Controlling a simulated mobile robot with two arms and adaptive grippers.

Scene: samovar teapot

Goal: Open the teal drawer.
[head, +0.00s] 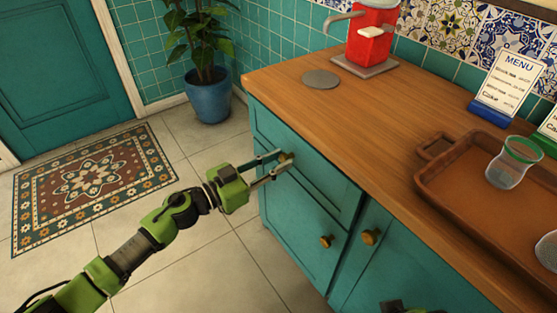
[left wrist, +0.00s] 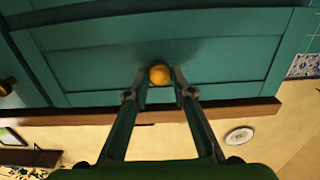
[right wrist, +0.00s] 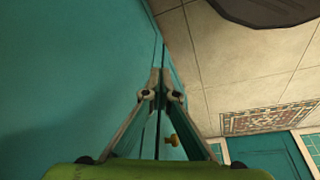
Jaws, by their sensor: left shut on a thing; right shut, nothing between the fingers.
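The teal drawer (head: 318,178) is the top front of the teal cabinet, under the wooden counter. Its round brass knob (head: 288,157) sits between the fingers of my left gripper (head: 277,165). In the left wrist view the knob (left wrist: 160,74) shows between the two fingertips, with the drawer front (left wrist: 215,62) behind it. The drawer front looks about flush with the cabinet; I see no clear gap. My right gripper (right wrist: 162,95) is shut and empty beside a teal cabinet surface. Only a small part of my right arm shows at the bottom of the head view.
Below the drawer are cabinet doors with brass knobs (head: 326,241) (head: 370,237). The counter (head: 350,115) holds a red samovar (head: 370,42), a grey disc (head: 321,79) and a brown tray (head: 448,196) with a glass (head: 510,168). The tiled floor before the drawer is clear.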

